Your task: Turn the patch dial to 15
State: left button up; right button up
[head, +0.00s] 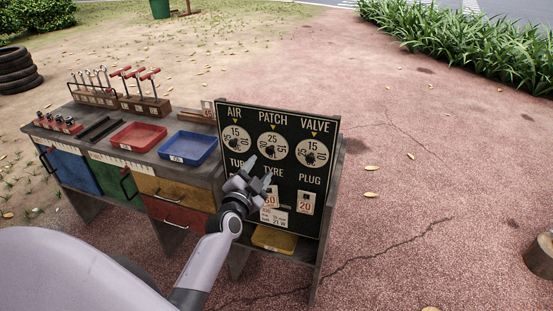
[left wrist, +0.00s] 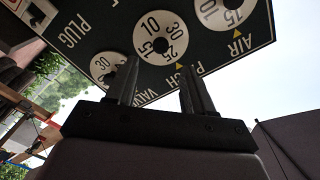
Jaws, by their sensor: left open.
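The patch dial (head: 273,145) is a round white dial with a dark centre, in the middle of the top row on a black board (head: 330,160). In the head view, 25 stands at its top under the yellow marker. My left gripper (head: 258,172) is open and empty in front of the board, just below and left of this dial. In the left wrist view the board is upside down, and the patch dial (left wrist: 160,38) lies beyond and between the open fingers (left wrist: 158,80). The fingers appear apart from it. My right gripper is not in view.
The air dial (head: 237,139) and valve dial (head: 311,151) flank it, both reading 15. Below are tube, tyre and plug labels with number cards. A workbench with a red tray (head: 135,137), a blue tray (head: 189,148) and tool racks stands left.

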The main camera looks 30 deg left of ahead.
aim_at(270, 152)
pick_arm(q)
jog(key=b+x, duration=0.3)
jog(key=x, duration=0.2)
jog(key=shift+w+a+f, duration=0.1)
jog(key=shift+w, duration=0.1)
jog(key=shift+b+x, duration=0.6)
jog(key=shift+x, duration=0.3)
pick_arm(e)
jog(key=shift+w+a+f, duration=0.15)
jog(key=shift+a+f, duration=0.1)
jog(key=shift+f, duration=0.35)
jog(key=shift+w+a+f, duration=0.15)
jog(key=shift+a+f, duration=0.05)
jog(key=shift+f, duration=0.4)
